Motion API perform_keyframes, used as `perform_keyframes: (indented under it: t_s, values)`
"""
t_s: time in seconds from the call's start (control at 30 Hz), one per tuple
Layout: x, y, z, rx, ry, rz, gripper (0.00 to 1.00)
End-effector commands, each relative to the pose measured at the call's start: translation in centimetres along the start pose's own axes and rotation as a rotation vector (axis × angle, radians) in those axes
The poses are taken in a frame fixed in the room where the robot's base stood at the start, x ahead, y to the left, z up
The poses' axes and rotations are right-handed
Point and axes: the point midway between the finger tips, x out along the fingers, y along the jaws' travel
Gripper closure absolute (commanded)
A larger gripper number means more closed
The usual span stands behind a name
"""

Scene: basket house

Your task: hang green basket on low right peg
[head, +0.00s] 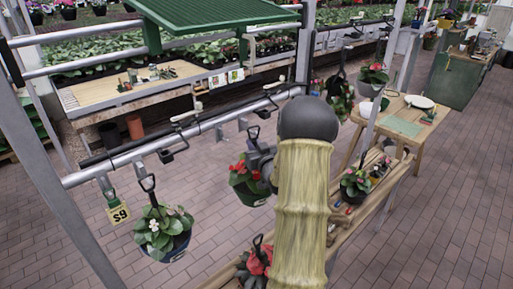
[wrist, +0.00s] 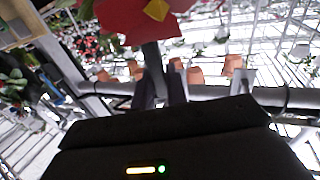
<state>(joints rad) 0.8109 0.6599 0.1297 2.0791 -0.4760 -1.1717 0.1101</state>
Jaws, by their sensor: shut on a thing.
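A dark green basket (head: 250,193) with red flowers hangs upright in the head view. My gripper (head: 264,168) is at its right side and shut on it; my arm hides part of the contact. A black hanger (head: 254,132) above the basket stands just below the front rail (head: 218,121); I cannot tell whether it touches a peg. A peg with a black end (head: 173,152) juts from the rail to the left. Which peg is the low right one is unclear. In the wrist view, my gripper's fingers (wrist: 158,88) are below a large red flower (wrist: 140,20).
A red-flowered plant (head: 259,259) is low at the front. A wooden bench (head: 372,215) with another potted plant (head: 355,181) is at right. Brick floor lies open beyond.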

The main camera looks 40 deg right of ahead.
Motion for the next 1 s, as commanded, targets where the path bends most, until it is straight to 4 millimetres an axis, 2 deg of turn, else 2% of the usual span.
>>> perform_keyframes:
  t_s: [1.0]
  values:
    - [1.7,-0.5,-0.4,-0.001,0.008,0.001,1.00]
